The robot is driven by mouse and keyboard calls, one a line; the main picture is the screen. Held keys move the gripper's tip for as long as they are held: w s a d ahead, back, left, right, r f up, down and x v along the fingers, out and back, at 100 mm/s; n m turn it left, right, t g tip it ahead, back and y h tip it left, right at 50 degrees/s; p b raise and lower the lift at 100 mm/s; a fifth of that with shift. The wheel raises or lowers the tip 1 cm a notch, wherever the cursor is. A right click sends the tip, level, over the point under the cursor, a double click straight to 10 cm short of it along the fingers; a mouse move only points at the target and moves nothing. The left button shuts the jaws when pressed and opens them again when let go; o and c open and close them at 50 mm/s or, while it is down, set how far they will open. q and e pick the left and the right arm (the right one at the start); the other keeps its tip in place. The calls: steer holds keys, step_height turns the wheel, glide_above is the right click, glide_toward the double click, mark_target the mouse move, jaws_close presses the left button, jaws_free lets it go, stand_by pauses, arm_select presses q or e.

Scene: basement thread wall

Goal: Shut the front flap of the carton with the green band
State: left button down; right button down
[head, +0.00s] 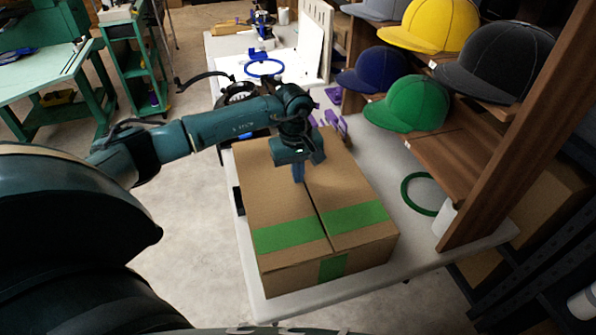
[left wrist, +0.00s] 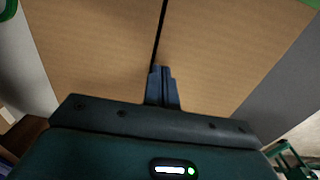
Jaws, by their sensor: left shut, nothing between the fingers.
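The brown carton (head: 275,203) stands on the pale table, with a green band (head: 288,236) across its top near the front edge and down its front face. Two top panels lie flat or nearly so, with a narrow dark gap between them; I cannot make out a separate raised front flap. My left gripper (head: 298,181) is shut and empty, pointing down at the carton top by the gap. In the left wrist view, its fingers (left wrist: 162,85) lie in line with the gap in the cardboard (left wrist: 100,50). I cannot tell whether they touch it. My right gripper is not in view.
A green ring (head: 407,194) lies right of the carton, near a wooden rack (head: 500,150) holding several caps. Purple items (head: 335,118) and a blue ring (head: 264,67) are behind the carton. Open floor (head: 190,225) lies left of the table (head: 330,303).

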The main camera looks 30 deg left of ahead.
arm_select(q)
steer(key=shift+r, duration=0.65)
